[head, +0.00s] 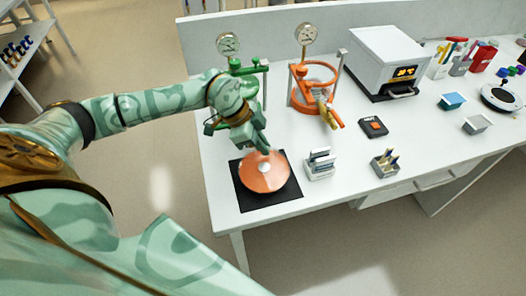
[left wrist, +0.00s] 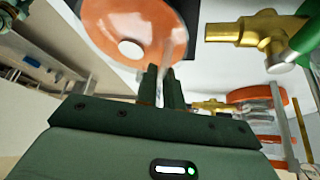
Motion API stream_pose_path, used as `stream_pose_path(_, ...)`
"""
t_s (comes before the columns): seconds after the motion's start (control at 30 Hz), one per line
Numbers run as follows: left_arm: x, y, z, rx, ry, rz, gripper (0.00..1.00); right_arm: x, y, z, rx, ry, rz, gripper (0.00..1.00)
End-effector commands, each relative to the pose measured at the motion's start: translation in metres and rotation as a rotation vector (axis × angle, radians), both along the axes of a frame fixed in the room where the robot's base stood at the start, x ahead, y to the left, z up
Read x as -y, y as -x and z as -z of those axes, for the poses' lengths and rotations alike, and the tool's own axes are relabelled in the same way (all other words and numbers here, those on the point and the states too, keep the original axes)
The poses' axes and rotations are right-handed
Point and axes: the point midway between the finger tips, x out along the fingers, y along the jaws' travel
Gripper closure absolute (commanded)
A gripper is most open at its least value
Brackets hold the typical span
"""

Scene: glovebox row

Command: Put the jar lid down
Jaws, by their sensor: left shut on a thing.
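The jar lid is an orange disc (head: 262,180) with a pale centre, over the black mat (head: 248,202) at the table's near left corner. It also shows in the left wrist view as an orange disc (left wrist: 104,30), at the top. My left gripper (head: 263,150) is at the lid's far side, shut on the lid. Its fingers (left wrist: 162,82) are close together, with a blurred, clear part by the tips. I cannot tell whether the lid touches the mat. My right gripper is not in view.
An orange-ringed jar (head: 312,105) with a gauge stands behind, right of a green stand (head: 250,72) partly behind my arm. A rack of slides (head: 320,165) stands right of the mat. A white machine (head: 385,60) is farther back. The front table edge is close.

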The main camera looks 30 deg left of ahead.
Motion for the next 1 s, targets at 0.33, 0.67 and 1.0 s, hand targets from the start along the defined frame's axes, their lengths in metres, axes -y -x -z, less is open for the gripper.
stream_pose_path(0.33,0.002,0.001,0.027,-0.001,0.002,0.002,1.00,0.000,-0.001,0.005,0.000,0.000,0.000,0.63)
stream_pose_path(0.67,0.002,0.001,0.027,-0.003,0.002,0.002,0.70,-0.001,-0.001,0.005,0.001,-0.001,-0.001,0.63)
stream_pose_path(1.0,-0.010,0.007,0.003,-0.002,-0.001,0.001,0.70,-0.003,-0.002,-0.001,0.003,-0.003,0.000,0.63)
